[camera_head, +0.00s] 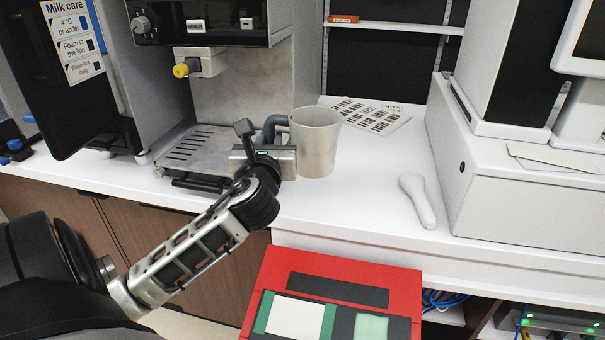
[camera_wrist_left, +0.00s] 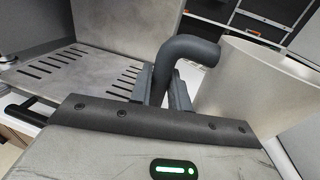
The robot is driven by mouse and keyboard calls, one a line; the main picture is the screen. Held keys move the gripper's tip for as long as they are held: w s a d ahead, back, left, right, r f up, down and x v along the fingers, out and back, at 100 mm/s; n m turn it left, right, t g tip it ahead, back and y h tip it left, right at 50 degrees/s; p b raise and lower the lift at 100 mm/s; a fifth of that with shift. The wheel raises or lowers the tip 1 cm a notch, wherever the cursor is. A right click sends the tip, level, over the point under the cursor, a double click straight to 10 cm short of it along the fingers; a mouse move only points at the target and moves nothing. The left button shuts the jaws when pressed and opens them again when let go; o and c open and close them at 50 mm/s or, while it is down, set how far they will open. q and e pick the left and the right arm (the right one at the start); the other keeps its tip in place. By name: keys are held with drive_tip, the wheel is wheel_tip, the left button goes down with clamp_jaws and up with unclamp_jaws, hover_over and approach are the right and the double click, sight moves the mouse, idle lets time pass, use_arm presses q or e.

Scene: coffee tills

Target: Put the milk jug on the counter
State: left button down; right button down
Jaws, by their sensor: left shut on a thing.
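The milk jug (camera_head: 316,145) is a pale metal cup with a dark curved handle (camera_head: 274,124), upright over the white counter (camera_head: 360,200), just right of the coffee machine's drip tray. I cannot tell whether its base touches the counter. My left gripper (camera_head: 268,142) is shut on the jug's handle from the front left. In the left wrist view the handle (camera_wrist_left: 184,52) rises between the two fingers (camera_wrist_left: 166,92), and the jug's wall (camera_wrist_left: 255,85) is to the right. My right gripper is not in view.
The coffee machine with its drip tray (camera_head: 195,148) stands left of the jug. A printed sheet (camera_head: 372,114) lies behind it. A white handset-like object (camera_head: 417,200) and a large white till box (camera_head: 520,190) are to the right. A red box (camera_head: 340,275) is in front, below the counter edge.

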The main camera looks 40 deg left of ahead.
use_arm(q)
drive_tip(key=w+f+b, duration=0.1)
drive_tip(key=w+f, duration=0.2)
drive_tip(key=w+f+b, duration=0.1)
drive_tip(key=w+f, duration=0.3)
drive_tip(key=shift+w+a+b, duration=0.1)
drive_tip(key=shift+w+b, duration=0.2)
wheel_tip(320, 180, down, 3)
drive_tip(key=shift+f+b, duration=0.2)
drive_tip(key=shift+b, duration=0.45)
drive_tip(key=shift+r, duration=0.1)
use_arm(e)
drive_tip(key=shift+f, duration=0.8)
use_arm(q)
drive_tip(key=c, duration=1.3)
unclamp_jaws()
drive_tip(key=shift+f, duration=0.2)
drive_tip(key=shift+r, duration=0.1)
